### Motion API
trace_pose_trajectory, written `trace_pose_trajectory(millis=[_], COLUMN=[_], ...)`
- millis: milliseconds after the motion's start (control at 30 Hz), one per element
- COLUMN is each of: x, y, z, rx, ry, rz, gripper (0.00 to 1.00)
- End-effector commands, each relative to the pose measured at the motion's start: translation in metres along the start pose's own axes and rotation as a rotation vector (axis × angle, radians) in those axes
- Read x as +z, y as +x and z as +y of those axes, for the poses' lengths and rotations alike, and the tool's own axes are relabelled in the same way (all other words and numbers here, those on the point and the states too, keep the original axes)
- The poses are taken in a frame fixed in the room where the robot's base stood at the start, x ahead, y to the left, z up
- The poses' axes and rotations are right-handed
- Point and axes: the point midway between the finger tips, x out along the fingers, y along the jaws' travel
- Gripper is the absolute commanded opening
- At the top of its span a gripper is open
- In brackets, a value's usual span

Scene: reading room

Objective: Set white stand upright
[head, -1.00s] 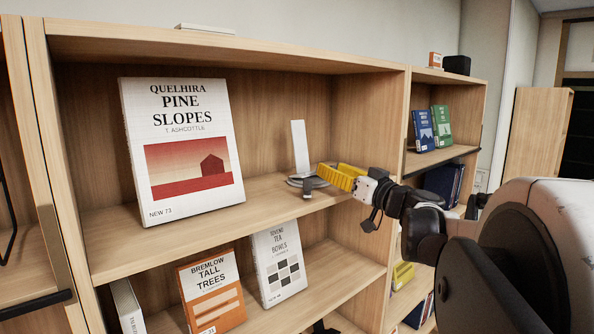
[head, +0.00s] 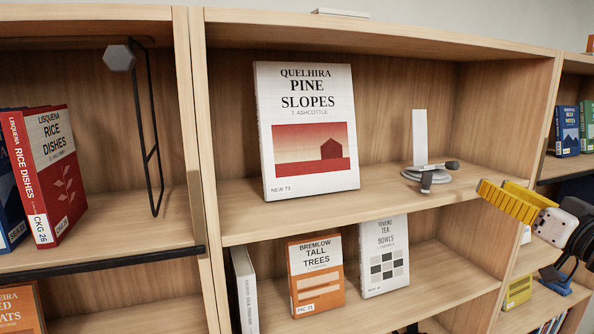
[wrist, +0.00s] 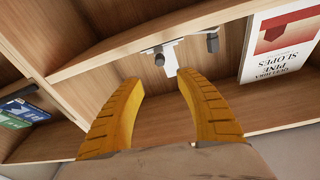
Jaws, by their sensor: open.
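The white stand (head: 419,138) is on the upper shelf (head: 385,192), right of the large Pine Slopes book. Its flat white plate points upward, and a round grey base or coil with dark knobs lies at its foot. In the wrist view the stand (wrist: 170,59) shows at the top middle, partly cut by the shelf edge. My gripper (head: 500,200) has yellow fingers and is in front of the shelf, right of the stand and apart from it. In the wrist view my gripper (wrist: 158,85) has its two fingers spread with nothing between them.
The Pine Slopes book (head: 307,130) leans upright left of the stand. The orange Tall Trees book (head: 316,276) and Tea Bowls book (head: 384,257) stand on the shelf below. A black wire bookend (head: 150,130) is in the left bay. Shelf space around the stand is clear.

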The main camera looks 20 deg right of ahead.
Motion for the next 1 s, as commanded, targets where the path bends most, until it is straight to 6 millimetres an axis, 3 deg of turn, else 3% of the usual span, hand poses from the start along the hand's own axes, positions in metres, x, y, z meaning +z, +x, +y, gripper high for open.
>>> trace_pose_trajectory(millis=[33, 167, 200, 300, 367, 567, 933, 1000], x=[0.000, -0.022, -0.035, -0.056, -0.061, -0.062, -0.065, -0.052], y=[0.000, 0.014, 0.021, 0.034, 0.038, 0.062, 0.140, 0.132], z=[0.000, 0.005, 0.008, 0.013, 0.014, 0.015, 0.020, 0.016], rx=[0.000, 0.019, 0.031, 0.055, 0.060, 0.059, 0.058, 0.061], ry=[0.000, 0.101, 0.163, 0.282, 0.310, 0.312, 0.311, 0.310], rz=[0.000, 0.013, 0.021, 0.040, 0.044, 0.044, 0.044, 0.045], gripper=[0.41, 0.01, 0.00, 0.00, 0.00, 0.00, 0.00, 0.00])
